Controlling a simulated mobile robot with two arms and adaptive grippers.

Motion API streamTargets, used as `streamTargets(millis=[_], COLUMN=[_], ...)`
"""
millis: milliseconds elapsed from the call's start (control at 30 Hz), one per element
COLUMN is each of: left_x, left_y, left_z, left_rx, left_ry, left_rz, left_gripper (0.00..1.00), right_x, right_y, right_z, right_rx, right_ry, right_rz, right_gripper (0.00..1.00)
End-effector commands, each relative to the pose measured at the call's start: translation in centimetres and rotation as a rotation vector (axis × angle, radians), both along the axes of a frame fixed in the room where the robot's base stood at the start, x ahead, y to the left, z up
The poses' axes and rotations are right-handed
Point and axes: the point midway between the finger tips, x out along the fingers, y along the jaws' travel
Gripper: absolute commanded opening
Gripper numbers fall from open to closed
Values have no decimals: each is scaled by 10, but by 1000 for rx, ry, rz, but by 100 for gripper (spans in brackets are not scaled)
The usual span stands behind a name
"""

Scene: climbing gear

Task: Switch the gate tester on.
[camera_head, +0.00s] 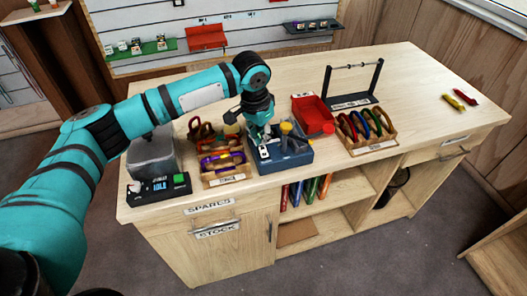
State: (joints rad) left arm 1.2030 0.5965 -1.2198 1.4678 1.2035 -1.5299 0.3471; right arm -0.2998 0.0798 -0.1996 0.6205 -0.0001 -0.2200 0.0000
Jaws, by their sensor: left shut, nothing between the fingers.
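What looks like the gate tester is a blue-grey box (287,162) on the workbench, with a yellow-topped post and a small white switch-like plate (264,152) on its top. My left gripper (264,134) points down over the left part of this box, its tips close to the plate. It is shut and holds nothing. I cannot tell whether the tips touch the box, or which way the switch is set. The gripper hides part of the box's back left. My right gripper is out of view.
A wooden tray of carabiners (222,165) stands close left of the box. A scale with a display (160,190) is further left. A red bin (312,115), a carabiner rack (368,130) and a black frame (352,98) stand to the right. The bench's right side is mostly clear.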

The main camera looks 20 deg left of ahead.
Motion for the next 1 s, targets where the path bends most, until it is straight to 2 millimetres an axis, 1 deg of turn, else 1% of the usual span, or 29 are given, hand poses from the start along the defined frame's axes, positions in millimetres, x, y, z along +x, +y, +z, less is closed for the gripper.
streamTargets(millis=[1000], left_x=[0], left_y=[0], left_z=[-14], left_rx=[0], left_ry=[1], left_rz=[0], left_gripper=[0], right_x=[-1], right_y=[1], right_z=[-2], right_rx=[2], right_ry=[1], right_rz=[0], right_gripper=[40])
